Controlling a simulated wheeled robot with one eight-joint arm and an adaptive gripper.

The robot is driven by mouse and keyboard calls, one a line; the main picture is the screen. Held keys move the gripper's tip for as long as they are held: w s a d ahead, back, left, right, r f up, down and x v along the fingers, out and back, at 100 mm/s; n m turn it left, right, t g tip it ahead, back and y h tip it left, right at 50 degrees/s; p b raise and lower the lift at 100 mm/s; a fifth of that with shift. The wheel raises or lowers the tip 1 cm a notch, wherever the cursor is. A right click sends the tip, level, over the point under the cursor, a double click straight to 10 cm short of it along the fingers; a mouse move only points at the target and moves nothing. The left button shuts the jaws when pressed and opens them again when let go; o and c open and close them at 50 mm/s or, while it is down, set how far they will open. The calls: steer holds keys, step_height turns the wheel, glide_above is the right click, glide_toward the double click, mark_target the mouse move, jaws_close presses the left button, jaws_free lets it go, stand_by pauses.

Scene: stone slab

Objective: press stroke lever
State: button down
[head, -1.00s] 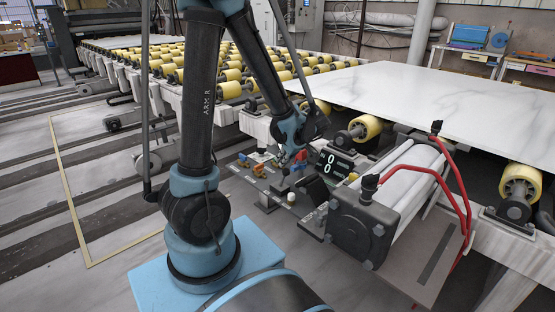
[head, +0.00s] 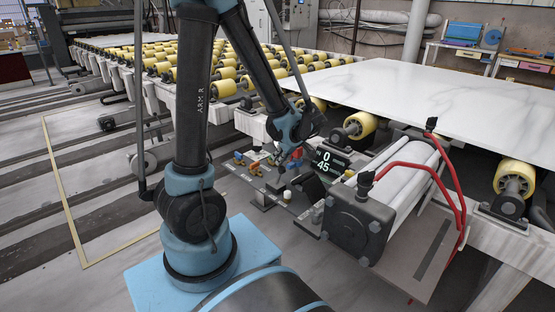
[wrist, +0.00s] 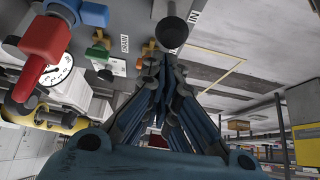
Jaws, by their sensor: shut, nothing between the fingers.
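A dark, round-ended bar (wrist: 172,28), which looks like a lever, stands just beyond my fingertips in the wrist view. I cannot read its label or tell whether the fingers touch it. My gripper (wrist: 165,66) is shut and empty, its fingers together below that bar. In the head view my gripper (head: 284,163) is low over the small control panel (head: 263,181), left of the display. The arm partly hides the panel's handles. The black display (head: 327,162) shows 0 above 45.
Red (wrist: 45,38), blue (wrist: 83,12) and green (wrist: 97,52) handles and a white dial gauge (wrist: 57,70) crowd the wrist view's left. The roller unit (head: 385,190) with red hoses stands right of the panel, below the marble slab (head: 430,90).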

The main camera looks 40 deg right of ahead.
step_height(320, 180, up, 9)
steer(key=s, duration=0.3)
stand_by(0.6)
steer(key=shift+w, duration=0.15)
stand_by(0.4)
steer(key=w+a+g, duration=0.1)
steer(key=w+a, duration=0.3)
steer(key=a, duration=0.3)
steer(key=w+a+g+y, duration=0.1)
steer(key=w+a, duration=0.3)
steer(key=a, duration=0.3)
steer(key=w+a+g, duration=0.1)
steer(key=w+a, duration=0.3)
steer(key=a, duration=0.3)
steer(key=s+a+f+g, duration=0.1)
steer(key=s+a+f, duration=0.1)
steer(key=a, duration=0.8)
steer(key=s+a+f+h, duration=0.1)
steer(key=s+a, duration=0.3)
steer(key=a, duration=0.6)
steer(key=shift+s+f+m+g+h, duration=0.3)
steer(key=shift+f+m+g, duration=0.1)
steer(key=shift+f, duration=0.45)
